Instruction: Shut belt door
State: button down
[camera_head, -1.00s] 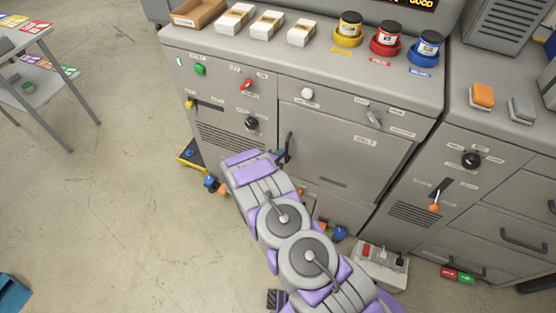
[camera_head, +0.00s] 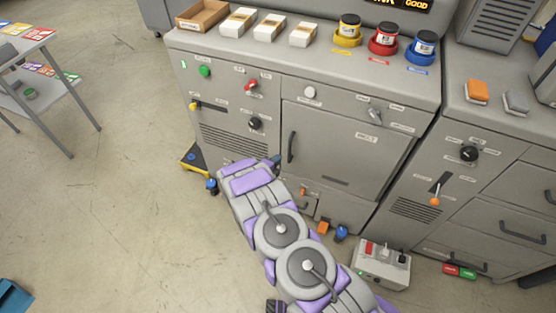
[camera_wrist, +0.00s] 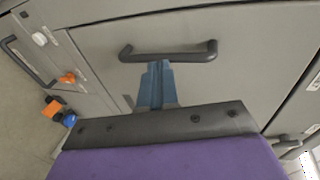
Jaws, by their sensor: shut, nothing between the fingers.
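The belt door (camera_head: 345,145) is a grey panel labelled BELT in the middle of the cabinet front. It looks flush or nearly flush with the cabinet; a small gap cannot be ruled out. Its dark vertical bar handle (camera_head: 292,147) is at the door's left edge. The handle also shows in the wrist view (camera_wrist: 170,55), across the upper middle. My gripper (camera_head: 277,160) is just below and left of the handle, mostly hidden by my arm. In the wrist view its blue fingers (camera_wrist: 155,85) are together and empty, with tips beside the handle bar; contact cannot be told.
Above the door are a white knob (camera_head: 310,92) and a grey latch (camera_head: 375,115). Below, an orange knob (camera_head: 303,191) and a power box (camera_head: 382,263) on the floor stand near my arm. Open floor (camera_head: 110,210) lies to the left.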

jog(key=p+v, duration=0.2)
jog(key=v, duration=0.6)
jog(key=w+a+r+n+g+y, duration=0.3)
jog(key=a+r+n+y, duration=0.35)
jog(key=r, duration=0.55)
jog(key=s+d+r+n+g+y, duration=0.2)
jog(key=s+r+n, duration=0.15)
jog(key=r, duration=0.35)
jog(key=s+d+r+n+g+y, duration=0.1)
jog(key=s+r+n+g+y, duration=0.1)
jog(key=s+r, duration=0.4)
jog(key=s+d+r+n+g+h, duration=0.1)
jog(key=s+d+r+n+g, duration=0.1)
jog(key=s+d, duration=0.6)
jog(key=s+d+r+n+g+h, duration=0.1)
jog(key=s+d+r+n+g, duration=0.2)
jog(key=s, duration=1.4)
jog(key=s+d+r+n+g+h, duration=0.2)
jog(key=s+d+r+n, duration=0.4)
jog(key=s+d, duration=0.6)
jog(key=shift+s+d+r+g, duration=0.4)
jog(key=shift+d+r, duration=0.4)
jog(key=shift+r, duration=0.2)
